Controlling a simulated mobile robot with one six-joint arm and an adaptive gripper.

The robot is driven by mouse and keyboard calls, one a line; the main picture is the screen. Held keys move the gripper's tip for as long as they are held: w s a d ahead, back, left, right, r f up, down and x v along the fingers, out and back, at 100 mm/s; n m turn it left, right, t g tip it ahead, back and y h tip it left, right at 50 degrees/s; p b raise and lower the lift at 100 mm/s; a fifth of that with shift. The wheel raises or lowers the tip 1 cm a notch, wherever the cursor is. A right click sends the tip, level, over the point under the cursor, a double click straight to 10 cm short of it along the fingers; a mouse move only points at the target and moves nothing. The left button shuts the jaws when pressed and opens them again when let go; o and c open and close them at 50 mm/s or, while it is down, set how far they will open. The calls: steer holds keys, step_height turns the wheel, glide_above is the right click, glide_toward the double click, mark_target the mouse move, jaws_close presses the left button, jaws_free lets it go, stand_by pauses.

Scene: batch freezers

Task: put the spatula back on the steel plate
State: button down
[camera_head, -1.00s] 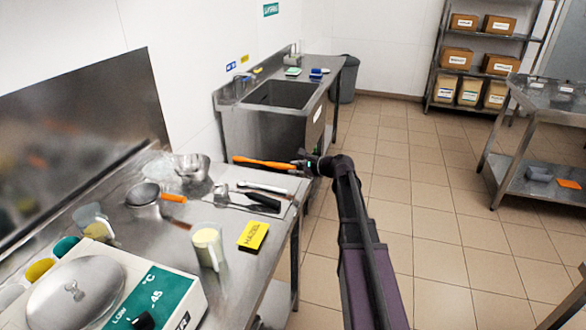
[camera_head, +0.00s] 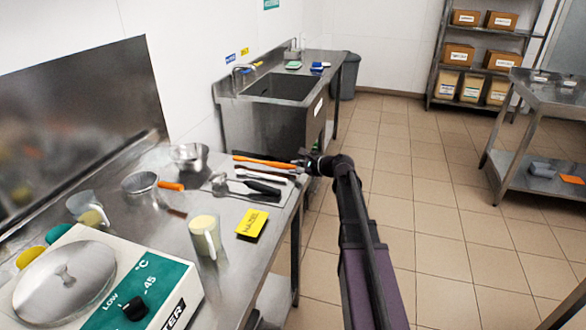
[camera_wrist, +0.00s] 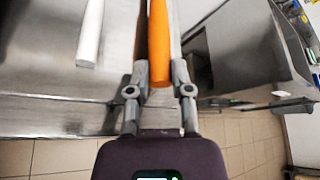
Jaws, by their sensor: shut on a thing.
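My gripper (camera_head: 306,162) is shut on the orange-handled spatula (camera_head: 264,163), near the right edge of the steel counter. The spatula points left in the head view, over the back part of the steel plate (camera_head: 285,191). A white-handled tool (camera_head: 266,171) and a black-handled tool (camera_head: 262,187) lie on the plate, side by side. In the wrist view the orange handle (camera_wrist: 159,40) sits between my fingers, and the white handle (camera_wrist: 90,32) lies to its left. The spatula's far end is cut off there. I cannot tell whether the spatula touches the plate.
The batch freezer (camera_head: 130,290) fills the near left. A sink (camera_head: 281,90) is beyond. Floor right of the counter is clear.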

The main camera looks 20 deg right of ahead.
steer(key=shift+f+b, duration=0.35)
stand_by(0.3)
